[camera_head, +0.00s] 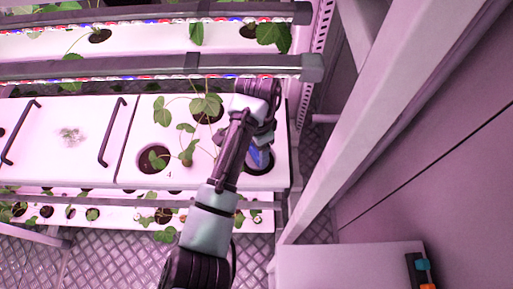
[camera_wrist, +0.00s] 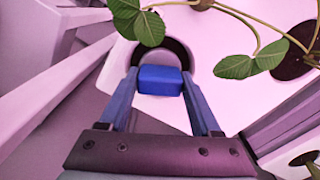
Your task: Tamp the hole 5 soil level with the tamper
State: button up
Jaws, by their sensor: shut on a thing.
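My gripper (camera_wrist: 160,82) is shut on the blue handle of the tamper (camera_wrist: 160,76), one finger on each side. The tamper's pale round part lies beyond the handle, over or inside a dark-rimmed hole (camera_wrist: 188,58) in the white panel. How deep it sits and the soil below it are hidden. In the head view my gripper (camera_head: 259,150) is at the right end of the panel (camera_head: 135,120), with blue showing at the dark hole (camera_head: 268,164). No number is readable beside this hole.
A hole marked 4 (camera_head: 153,160) lies to the left. A leafy plant (camera_head: 206,105) spreads close to my arm, and its leaves (camera_wrist: 238,66) reach near the tamper in the wrist view. A rack post (camera_head: 320,150) stands right. A light bar (camera_head: 150,68) crosses behind.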

jog(key=shift+s+f, duration=0.2)
jog(key=shift+f, duration=0.05)
